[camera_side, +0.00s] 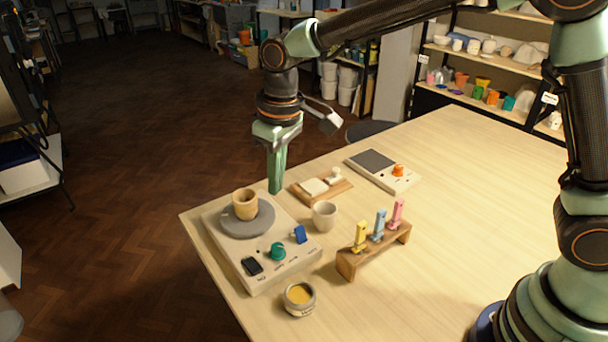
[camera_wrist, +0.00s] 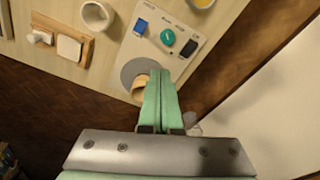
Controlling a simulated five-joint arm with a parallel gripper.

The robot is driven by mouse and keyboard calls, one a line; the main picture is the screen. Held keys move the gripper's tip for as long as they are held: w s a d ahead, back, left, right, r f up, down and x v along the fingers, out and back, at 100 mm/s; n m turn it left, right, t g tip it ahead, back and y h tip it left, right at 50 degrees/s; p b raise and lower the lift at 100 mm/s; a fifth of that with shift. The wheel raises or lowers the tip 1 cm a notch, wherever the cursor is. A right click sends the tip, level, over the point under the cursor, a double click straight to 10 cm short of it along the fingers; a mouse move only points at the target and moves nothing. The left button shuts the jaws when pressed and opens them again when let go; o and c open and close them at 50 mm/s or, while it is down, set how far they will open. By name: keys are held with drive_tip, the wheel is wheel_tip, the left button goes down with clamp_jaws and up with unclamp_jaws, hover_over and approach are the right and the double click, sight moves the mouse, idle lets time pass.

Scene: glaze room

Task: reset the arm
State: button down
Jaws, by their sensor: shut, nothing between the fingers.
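My gripper (camera_side: 276,190) is shut and empty, pointing down above the far side of the table (camera_side: 470,180). In the side view it hangs to the right of and behind the tan cup (camera_side: 245,204). The cup stands on the round grey plate (camera_side: 262,224) of a white control box (camera_side: 236,271). In the wrist view the shut fingers (camera_wrist: 163,75) partly cover the cup (camera_wrist: 139,88). The box carries a teal knob (camera_side: 278,252), a blue switch (camera_side: 300,234) and a black switch (camera_side: 252,267).
A white cup (camera_side: 324,215), a bowl of yellow glaze (camera_side: 299,298) and a wooden rack (camera_side: 372,254) with colored tools stand near the box. A wooden board (camera_side: 321,188) and a grey-topped device (camera_side: 384,170) are behind. The table's right side is mostly clear.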

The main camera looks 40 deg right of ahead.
drive_tip(key=s+d+r+m+t, duration=0.2)
drive_tip(key=s+d+r, duration=0.1)
drive_tip(key=s+d, duration=0.4)
drive_tip(key=s+d+r+m+t, duration=0.2)
drive_tip(key=s+d+r, duration=0.2)
drive_tip(key=s+d, duration=0.3)
drive_tip(key=shift+d+m+t, duration=0.3)
drive_tip(key=shift+d, duration=2.35)
